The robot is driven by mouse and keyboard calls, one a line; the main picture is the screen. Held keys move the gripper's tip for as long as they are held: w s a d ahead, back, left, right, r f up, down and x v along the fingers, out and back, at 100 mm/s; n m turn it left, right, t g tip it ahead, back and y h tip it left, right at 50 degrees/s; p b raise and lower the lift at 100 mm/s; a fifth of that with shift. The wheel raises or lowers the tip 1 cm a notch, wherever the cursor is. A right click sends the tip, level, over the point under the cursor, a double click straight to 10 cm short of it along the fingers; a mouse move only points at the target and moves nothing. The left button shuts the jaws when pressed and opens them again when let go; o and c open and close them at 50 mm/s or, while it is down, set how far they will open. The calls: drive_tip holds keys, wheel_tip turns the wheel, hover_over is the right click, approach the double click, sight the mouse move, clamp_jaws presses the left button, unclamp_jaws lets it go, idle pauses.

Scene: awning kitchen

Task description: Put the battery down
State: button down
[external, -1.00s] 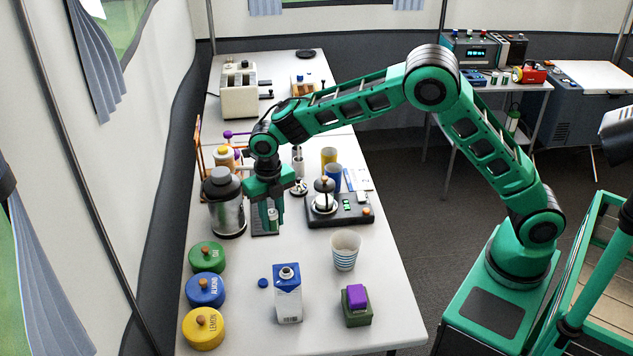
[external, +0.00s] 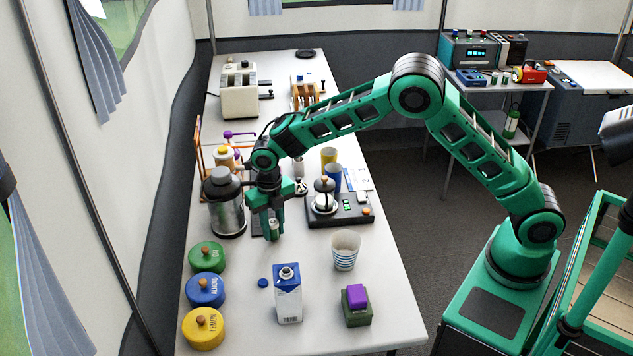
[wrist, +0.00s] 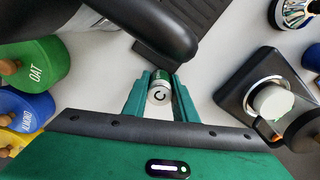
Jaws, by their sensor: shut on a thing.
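The battery (wrist: 160,92) is a small cylinder with a pale end marked "C" and some green on its side. It sits between the green fingers of my gripper (wrist: 160,98) in the wrist view. In the external view my gripper (external: 272,232) points down over the white table, shut on the battery (external: 273,225), whose pale part shows between the fingers. I cannot tell whether the battery touches the table. A dark flat tray (external: 258,226) lies just behind the gripper, partly hidden by it.
A steel canister (external: 226,205) stands close left of my gripper. A black scale (external: 350,212) is to the right, with a striped cup (external: 345,250) in front of it. Bare table lies between.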

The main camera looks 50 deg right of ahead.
sight(273, 221)
drive_tip(key=c, duration=1.4)
unclamp_jaws()
drive_tip(key=shift+f, duration=0.1)
drive_tip(key=shift+c, duration=0.2)
wheel_tip(273, 221, up, 12)
drive_tip(key=shift+f, duration=0.1)
drive_tip(key=shift+r, duration=0.35)
